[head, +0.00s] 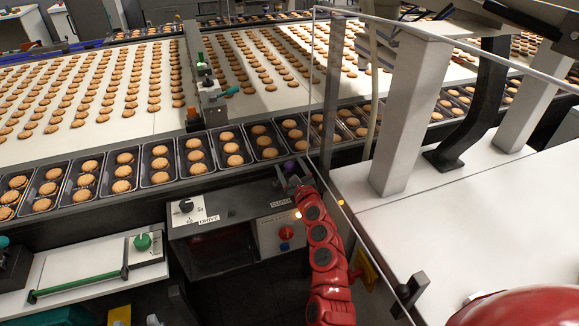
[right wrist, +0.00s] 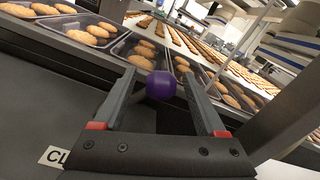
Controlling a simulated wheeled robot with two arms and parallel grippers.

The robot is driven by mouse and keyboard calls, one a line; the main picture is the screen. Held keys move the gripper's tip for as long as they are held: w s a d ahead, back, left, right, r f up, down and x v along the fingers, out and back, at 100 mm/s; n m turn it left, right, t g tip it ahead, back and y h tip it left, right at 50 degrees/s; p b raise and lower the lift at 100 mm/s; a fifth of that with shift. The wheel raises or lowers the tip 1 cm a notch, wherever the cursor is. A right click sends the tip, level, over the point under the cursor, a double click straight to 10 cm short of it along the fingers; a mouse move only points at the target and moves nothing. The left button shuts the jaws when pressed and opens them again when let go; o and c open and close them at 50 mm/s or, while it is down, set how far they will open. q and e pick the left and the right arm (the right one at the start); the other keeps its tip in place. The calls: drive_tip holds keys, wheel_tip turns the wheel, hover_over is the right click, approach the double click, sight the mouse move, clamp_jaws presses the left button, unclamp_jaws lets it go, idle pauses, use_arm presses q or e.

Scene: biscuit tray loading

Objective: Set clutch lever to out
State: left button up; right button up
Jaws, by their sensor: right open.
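The clutch lever shows as a round purple knob (head: 289,165) at the back edge of the dark control box, above the CLUTCH label (head: 281,202). In the right wrist view the purple knob (right wrist: 161,85) sits between my two fingers. My right gripper (head: 291,176) is open around the knob, with a finger on each side. I cannot tell whether either finger touches it. My left gripper is not in view.
Black trays of biscuits (head: 195,152) line the conveyor just behind. A grey post (head: 330,100) stands close to my right arm.

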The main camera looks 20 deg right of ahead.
clamp_jaws()
idle(0.4)
drive_tip(key=shift+f, duration=0.2)
idle(0.8)
